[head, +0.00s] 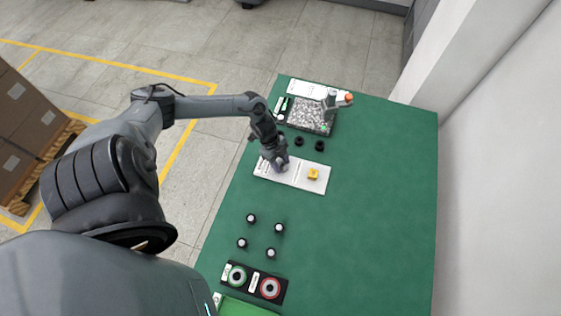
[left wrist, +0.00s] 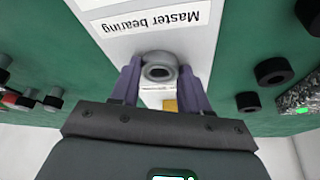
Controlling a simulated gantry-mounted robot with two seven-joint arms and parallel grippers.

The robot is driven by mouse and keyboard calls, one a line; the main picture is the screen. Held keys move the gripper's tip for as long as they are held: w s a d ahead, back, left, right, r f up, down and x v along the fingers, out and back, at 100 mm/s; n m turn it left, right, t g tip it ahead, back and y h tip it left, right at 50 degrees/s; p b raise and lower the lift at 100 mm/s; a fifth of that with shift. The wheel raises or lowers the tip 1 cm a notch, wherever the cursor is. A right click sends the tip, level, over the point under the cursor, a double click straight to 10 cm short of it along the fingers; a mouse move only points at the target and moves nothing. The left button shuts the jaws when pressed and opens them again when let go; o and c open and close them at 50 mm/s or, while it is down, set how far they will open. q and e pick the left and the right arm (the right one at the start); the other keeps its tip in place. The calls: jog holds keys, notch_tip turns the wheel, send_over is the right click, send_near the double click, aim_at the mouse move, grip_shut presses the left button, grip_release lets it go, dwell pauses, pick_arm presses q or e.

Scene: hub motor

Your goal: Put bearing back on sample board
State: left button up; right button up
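The white sample board (head: 298,180) lies on the green table in the head view. In the left wrist view its label reads "Master bearing" (left wrist: 165,18), upside down. My left gripper (head: 280,166) is over the left part of the board. In the left wrist view the grey ring-shaped bearing (left wrist: 159,68) sits between the two purple fingers of my left gripper (left wrist: 160,75), which close against its sides. The bearing is very close to the board; whether it touches is unclear. In the head view my gripper hides it. My right gripper is not in view.
A yellow block (head: 313,174) is on the board's right part. Two black rings (head: 309,143) lie behind it, before a tray of grey pieces (head: 310,117). Several small black-and-white parts (head: 279,227) and a dark panel with green and red rings (head: 253,283) are nearer. The table's right side is clear.

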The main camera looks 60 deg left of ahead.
pick_arm(q)
jog(key=o, duration=0.3)
jog(key=shift+o, duration=0.2)
jog(key=shift+r, duration=0.1)
